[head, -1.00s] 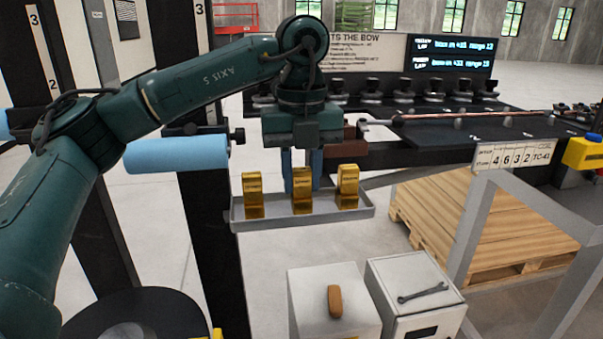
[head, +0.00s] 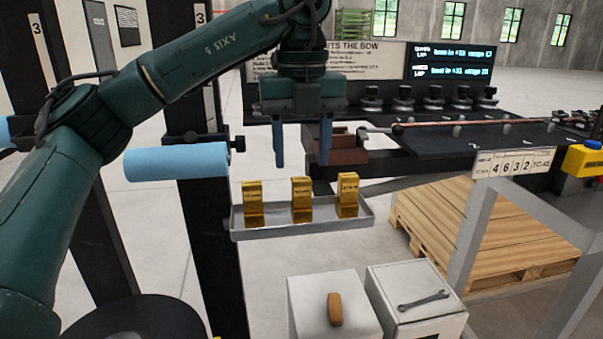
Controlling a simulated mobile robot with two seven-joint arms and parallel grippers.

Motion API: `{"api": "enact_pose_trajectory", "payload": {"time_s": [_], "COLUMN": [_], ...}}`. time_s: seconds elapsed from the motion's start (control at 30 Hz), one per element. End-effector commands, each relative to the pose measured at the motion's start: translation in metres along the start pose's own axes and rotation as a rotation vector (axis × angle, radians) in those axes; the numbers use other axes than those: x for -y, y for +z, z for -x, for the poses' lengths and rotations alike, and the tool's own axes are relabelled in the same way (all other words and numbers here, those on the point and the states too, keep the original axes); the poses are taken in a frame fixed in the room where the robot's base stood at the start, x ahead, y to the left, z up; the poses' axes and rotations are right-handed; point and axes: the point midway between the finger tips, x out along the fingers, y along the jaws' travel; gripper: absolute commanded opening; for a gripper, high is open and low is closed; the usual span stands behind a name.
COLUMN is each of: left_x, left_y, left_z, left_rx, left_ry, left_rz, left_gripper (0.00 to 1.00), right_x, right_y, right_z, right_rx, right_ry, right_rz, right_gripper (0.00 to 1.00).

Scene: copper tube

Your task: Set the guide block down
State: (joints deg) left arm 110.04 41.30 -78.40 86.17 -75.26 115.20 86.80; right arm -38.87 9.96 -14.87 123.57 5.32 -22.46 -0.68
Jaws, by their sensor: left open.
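Three gold guide blocks stand upright in a row on a grey tray: the left block (head: 252,203), the middle block (head: 301,199) and the right block (head: 348,194). The tray (head: 300,227) is a shallow shelf with a low rim. My left gripper (head: 302,162) is open and empty, its two blue fingers pointing down above the middle block and clear of it. My right gripper is not in view.
A blue roller (head: 177,160) sits left of the tray. Two boxes (head: 333,306) stand below, and a wooden pallet (head: 470,230) lies at right.

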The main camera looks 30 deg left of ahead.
Motion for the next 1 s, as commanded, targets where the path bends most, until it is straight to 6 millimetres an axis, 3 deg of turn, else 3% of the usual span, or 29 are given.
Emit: {"api": "enact_pose_trajectory", "payload": {"time_s": [0.03,0.1,0.3,1.0], "left_x": [0.000,0.000,0.000,0.000], "left_y": [0.000,0.000,0.000,0.000], "left_z": [0.018,0.032,0.057,0.062], "left_rx": [0.005,0.006,0.002,0.001], "left_ry": [-0.002,-0.001,0.001,0.001], "left_rz": [0.001,0.001,0.000,0.000], "left_gripper": [0.49,0.49,0.49,0.49], "right_x": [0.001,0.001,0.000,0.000], "right_y": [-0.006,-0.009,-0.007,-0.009], "right_z": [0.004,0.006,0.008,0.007], "right_rx": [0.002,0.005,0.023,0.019], "right_ry": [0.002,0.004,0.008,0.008], "right_rz": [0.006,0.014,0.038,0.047], "right_gripper": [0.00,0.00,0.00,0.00]}}
